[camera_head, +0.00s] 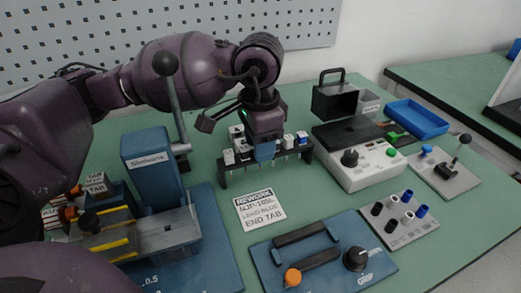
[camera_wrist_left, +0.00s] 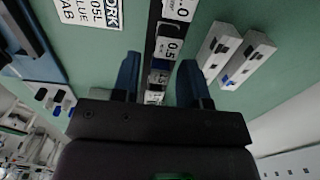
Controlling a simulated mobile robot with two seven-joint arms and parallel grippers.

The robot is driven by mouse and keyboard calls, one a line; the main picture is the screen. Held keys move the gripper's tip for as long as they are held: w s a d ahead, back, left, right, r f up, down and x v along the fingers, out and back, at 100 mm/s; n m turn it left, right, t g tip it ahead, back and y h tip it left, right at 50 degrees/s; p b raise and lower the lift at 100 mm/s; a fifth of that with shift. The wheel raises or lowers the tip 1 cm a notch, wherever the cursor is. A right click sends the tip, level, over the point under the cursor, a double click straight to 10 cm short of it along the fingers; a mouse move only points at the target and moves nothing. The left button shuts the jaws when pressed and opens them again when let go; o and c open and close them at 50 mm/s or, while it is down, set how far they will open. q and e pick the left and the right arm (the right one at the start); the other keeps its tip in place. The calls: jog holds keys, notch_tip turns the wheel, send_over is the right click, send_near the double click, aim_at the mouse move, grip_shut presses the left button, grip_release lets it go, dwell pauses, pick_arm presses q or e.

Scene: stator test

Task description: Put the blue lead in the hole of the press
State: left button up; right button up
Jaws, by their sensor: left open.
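My left gripper (camera_head: 264,152) is open, pointing down over a dark rack (camera_head: 222,178) of leads with white labelled tops. In the left wrist view, its two blue fingers (camera_wrist_left: 160,88) stand on either side of the rack's row. In the head view the gripper hides the rack's middle. The blue press (camera_head: 150,163), with a black-knobbed lever, stands left of the rack. I cannot make out its hole. My right gripper is not in view.
A white sign (camera_head: 260,209) lies in front of the rack. A blue fixture board (camera_head: 340,275) with an orange knob is nearer. A white control box (camera_head: 362,168), a grey plate with posts (camera_head: 400,222) and a blue tray (camera_head: 416,119) are right. White blocks (camera_wrist_left: 247,60) lie beside the rack.

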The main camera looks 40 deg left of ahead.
pick_arm(q)
jog(key=c, duration=0.7)
grip_shut()
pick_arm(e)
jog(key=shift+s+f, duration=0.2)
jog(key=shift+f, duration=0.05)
pick_arm(q)
jog(key=shift+r, duration=0.2)
jog(key=shift+r+p, duration=0.45)
jog(key=shift+r, duration=0.95)
jog(key=shift+r+p, duration=0.35)
jog(key=shift+r, duration=0.95)
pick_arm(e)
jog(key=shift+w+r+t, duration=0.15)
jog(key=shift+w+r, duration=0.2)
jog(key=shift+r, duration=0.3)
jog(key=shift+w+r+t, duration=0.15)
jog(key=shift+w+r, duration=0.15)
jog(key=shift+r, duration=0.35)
